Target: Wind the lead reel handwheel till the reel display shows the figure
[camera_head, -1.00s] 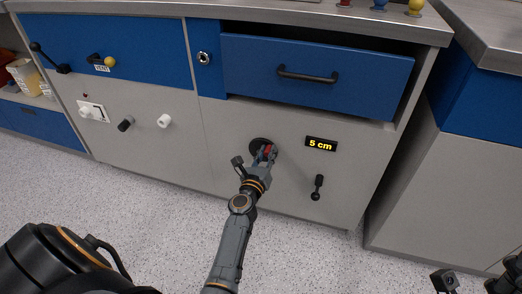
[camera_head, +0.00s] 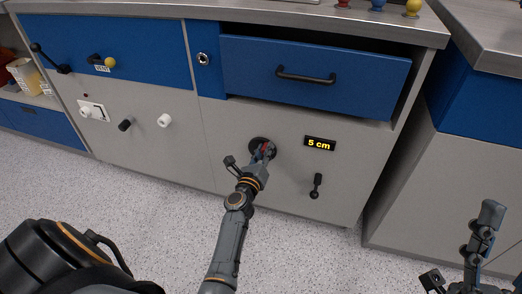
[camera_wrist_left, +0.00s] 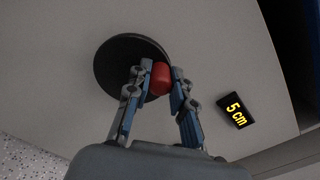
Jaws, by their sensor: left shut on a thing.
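The reel handwheel (camera_wrist_left: 118,62) is a dark round disc on the grey cabinet front. It also shows in the head view (camera_head: 257,143), partly hidden by my left gripper. Its red knob (camera_wrist_left: 161,76) sits between the fingers of my left gripper (camera_wrist_left: 158,84), which is shut on it. In the head view my left gripper (camera_head: 264,154) reaches the wheel from below. The reel display (camera_head: 320,143) is a black panel right of the wheel and reads "5 cm" in yellow. It also shows in the left wrist view (camera_wrist_left: 236,110). My right gripper (camera_head: 452,284) is at the lower right edge, partly cut off.
A black crank lever (camera_head: 316,186) hangs below the display. A blue drawer (camera_head: 310,72) above is pulled partly open. White and black knobs (camera_head: 164,120) are left of the wheel. Speckled floor in front is clear.

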